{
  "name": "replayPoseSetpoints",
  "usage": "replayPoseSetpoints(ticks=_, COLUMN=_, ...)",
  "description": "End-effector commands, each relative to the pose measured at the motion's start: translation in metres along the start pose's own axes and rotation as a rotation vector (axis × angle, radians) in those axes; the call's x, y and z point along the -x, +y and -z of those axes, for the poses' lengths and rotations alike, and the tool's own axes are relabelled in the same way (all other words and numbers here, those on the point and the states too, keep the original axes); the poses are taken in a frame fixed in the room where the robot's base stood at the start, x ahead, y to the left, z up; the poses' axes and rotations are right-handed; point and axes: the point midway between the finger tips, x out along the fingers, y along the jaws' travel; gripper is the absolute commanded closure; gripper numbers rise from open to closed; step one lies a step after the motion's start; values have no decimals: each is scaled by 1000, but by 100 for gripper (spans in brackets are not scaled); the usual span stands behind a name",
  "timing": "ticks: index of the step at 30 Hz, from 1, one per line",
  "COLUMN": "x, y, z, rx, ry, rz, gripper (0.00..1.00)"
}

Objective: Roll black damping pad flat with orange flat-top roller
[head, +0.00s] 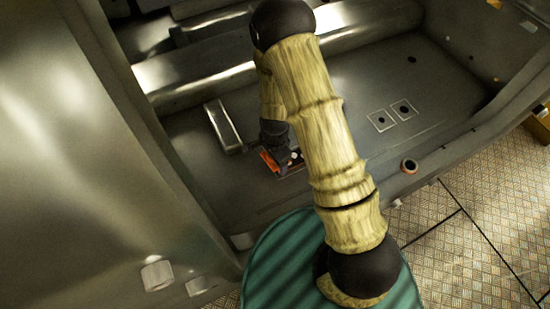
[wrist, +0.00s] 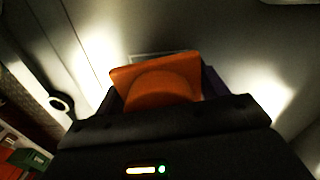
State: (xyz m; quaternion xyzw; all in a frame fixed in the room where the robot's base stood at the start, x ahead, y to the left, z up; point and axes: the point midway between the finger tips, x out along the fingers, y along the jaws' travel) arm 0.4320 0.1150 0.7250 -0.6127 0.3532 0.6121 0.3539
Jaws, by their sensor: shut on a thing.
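My gripper (head: 283,155) is low inside the metal car body, close to its floor. It is shut on the orange flat-top roller (head: 270,161), which shows as a small orange edge at the jaws. In the wrist view the roller (wrist: 160,84) shows a flat orange top and a rounded part between the dark fingers. A dark, thin-outlined patch (head: 292,172) lies under and beside the gripper and may be the black damping pad. The gripper and roller hide most of it, so I cannot tell whether the roller touches it.
A raised metal bar (head: 223,126) lies left of my gripper. The body's sill (head: 440,160) runs along the near side, with a ringed hole (head: 409,166). A thick cross tube (head: 200,75) stands behind.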

Motion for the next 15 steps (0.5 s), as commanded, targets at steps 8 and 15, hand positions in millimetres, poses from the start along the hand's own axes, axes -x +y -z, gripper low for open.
replayPoseSetpoints(ticks=8, x=-5, y=0, z=0, rx=0, ry=0, rz=0, gripper=78)
replayPoseSetpoints(ticks=15, x=-9, y=0, z=0, rx=0, ry=0, rz=0, gripper=78)
